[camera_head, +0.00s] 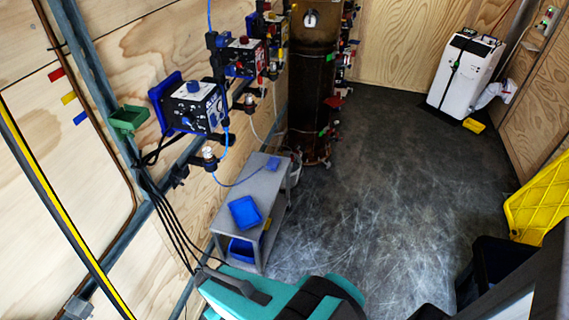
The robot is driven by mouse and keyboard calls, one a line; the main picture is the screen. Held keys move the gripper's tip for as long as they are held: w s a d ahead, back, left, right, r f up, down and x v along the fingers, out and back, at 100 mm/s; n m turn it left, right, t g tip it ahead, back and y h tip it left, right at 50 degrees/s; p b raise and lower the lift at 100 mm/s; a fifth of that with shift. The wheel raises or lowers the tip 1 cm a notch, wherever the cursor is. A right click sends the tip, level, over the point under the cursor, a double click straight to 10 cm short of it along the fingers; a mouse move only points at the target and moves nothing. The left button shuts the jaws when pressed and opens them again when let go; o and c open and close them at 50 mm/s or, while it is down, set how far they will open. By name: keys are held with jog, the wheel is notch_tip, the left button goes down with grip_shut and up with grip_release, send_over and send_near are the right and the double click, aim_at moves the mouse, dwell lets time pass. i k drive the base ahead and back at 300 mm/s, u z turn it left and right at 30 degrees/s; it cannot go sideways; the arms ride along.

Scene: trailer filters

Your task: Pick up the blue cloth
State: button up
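A flat blue item (244,212) with a slightly raised edge lies on the near end of the grey bench (258,184) along the left wall. A smaller blue item (273,164) lies toward the far end of the bench top. Both are small in the picture, and I cannot tell for certain which is the blue cloth. My gripper is not in view, so its distance from either item does not show.
A blue bin (241,250) sits on the bench's lower shelf. Boxed instruments (196,108) and hoses hang above the bench. A brown column (312,95) stands beyond it. A teal and black object (250,295) fills the bottom foreground. The dark floor (385,180) is clear at centre.

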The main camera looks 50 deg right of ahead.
aim_at(273, 162)
jog(key=z, duration=4.7)
jog(key=i, duration=0.1)
jog(key=u, duration=3.25)
jog(key=k, duration=0.95)
jog(key=u, duration=0.15)
jog(key=i, duration=0.7)
